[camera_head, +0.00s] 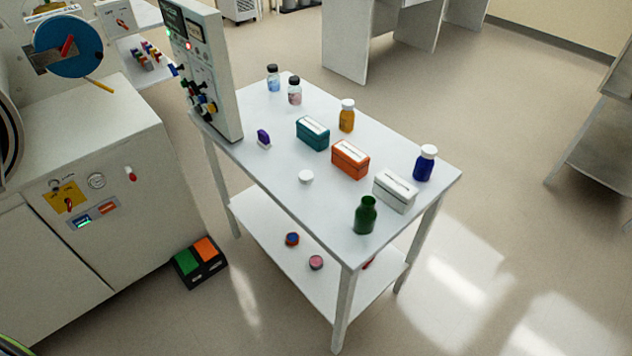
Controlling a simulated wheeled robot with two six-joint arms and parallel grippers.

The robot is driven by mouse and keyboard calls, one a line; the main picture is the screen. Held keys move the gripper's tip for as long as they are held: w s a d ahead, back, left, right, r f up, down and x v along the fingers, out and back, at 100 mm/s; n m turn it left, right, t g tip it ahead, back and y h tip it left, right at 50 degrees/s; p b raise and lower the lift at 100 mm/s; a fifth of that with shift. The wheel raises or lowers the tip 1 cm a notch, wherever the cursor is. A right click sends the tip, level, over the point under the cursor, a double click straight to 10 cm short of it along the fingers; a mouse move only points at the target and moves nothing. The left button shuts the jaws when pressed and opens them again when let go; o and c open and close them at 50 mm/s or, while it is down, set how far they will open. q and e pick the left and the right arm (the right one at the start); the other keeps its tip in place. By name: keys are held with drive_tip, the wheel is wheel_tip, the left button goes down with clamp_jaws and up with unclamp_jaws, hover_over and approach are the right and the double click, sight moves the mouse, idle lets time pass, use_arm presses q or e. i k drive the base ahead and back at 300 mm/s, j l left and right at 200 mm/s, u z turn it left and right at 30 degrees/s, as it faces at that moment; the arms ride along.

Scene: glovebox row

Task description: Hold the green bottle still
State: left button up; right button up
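The green bottle (365,216) stands upright and uncapped near the front corner of the white table (332,232). A loose white cap (306,177) lies on the table to its left. The white box (395,192) stands just behind the bottle, and I cannot tell whether they touch. Neither of my grippers shows in the head view, and nothing is seen holding the bottle.
Orange (350,160) and teal (312,133) boxes stand in a row. A blue bottle (425,163), an amber bottle (347,116) and two small bottles stand behind. A control panel (207,75) rises at the left edge. The table's front left is clear.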

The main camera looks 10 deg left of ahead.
sight(365, 215)
drive_tip(key=i+j+z, duration=0.15)
drive_tip(key=j+z, duration=0.2)
drive_tip(key=j, duration=0.4)
drive_tip(key=i+j+z, duration=0.1)
drive_tip(key=j+z, duration=0.25)
drive_tip(key=j, duration=0.4)
drive_tip(key=j+z, duration=0.4)
drive_tip(key=j, duration=0.35)
